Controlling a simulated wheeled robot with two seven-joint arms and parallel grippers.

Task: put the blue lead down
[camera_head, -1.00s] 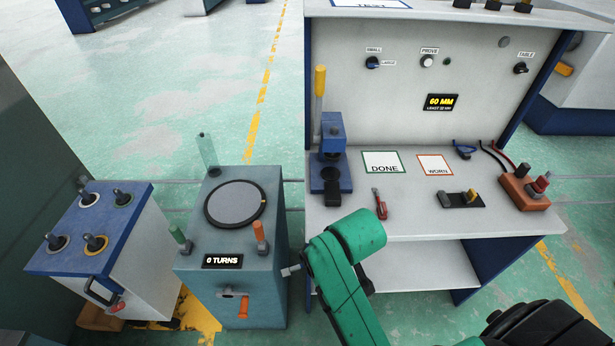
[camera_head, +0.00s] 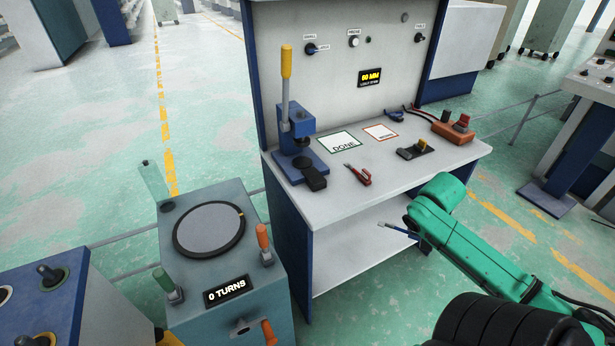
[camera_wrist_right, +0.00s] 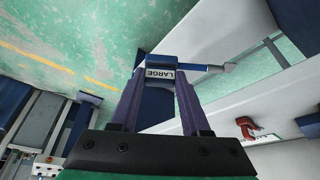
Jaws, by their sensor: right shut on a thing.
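The blue lead is a short dark-blue piece marked LARGE with a grey tip. It lies crosswise between the fingertips of my right gripper (camera_wrist_right: 168,68) in the right wrist view; its grey tip (camera_wrist_right: 229,67) points right. In the head view the lead (camera_head: 398,231) shows small, in front of the bench and below the level of its top. The right gripper (camera_head: 410,222) is small there and partly hidden by my green arm. My left gripper is out of view.
A turntable cabinet (camera_head: 215,265) stands left.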

